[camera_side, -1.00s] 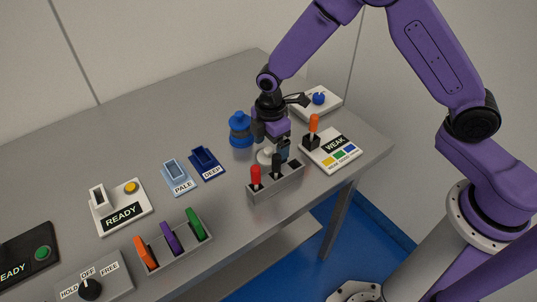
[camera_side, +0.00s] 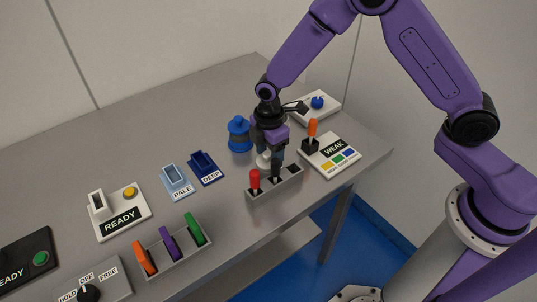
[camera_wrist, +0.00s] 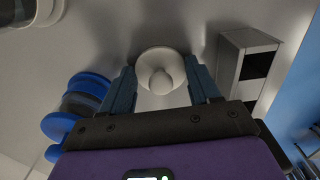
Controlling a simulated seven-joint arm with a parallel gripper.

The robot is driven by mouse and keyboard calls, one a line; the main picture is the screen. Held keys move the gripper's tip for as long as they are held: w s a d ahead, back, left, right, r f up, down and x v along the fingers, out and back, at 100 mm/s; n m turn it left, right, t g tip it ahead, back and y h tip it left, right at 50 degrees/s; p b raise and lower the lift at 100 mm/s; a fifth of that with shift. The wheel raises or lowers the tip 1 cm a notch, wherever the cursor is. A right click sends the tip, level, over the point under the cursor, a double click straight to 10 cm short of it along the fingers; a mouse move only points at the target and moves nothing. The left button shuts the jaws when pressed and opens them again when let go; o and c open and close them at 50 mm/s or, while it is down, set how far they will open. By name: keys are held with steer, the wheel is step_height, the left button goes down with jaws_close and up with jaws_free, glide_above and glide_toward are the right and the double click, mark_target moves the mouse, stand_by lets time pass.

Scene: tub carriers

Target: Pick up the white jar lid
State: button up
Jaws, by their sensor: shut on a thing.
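The white jar lid (camera_wrist: 160,72), a round disc with a knob, sits between my fingertips in the wrist view. In the side view the lid (camera_side: 263,160) is partly covered by my gripper (camera_side: 270,160). My gripper, which also shows in the wrist view (camera_wrist: 161,84), points down with its blue-grey fingers at opposite edges of the lid, shut on it. The lid is low, at or near the table; I cannot tell whether it touches it.
A grey lever block (camera_side: 262,193) with a red lever (camera_side: 254,179) stands close in front of my gripper. The WEAK panel (camera_side: 331,157) with an orange lever (camera_side: 312,128) is to the right. The table's back left (camera_side: 130,130) is clear.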

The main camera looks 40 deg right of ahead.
steer(key=shift+r, duration=0.55)
steer(key=s+d+r, duration=0.5)
steer(key=s+r, duration=0.7)
steer(key=s, duration=0.1)
steer(key=w+d, duration=0.3)
steer(key=w, duration=0.9)
steer(key=w+d, duration=0.3)
steer(key=w, duration=0.8)
steer(key=shift+f, duration=3.2)
steer(key=shift+f, duration=0.2)
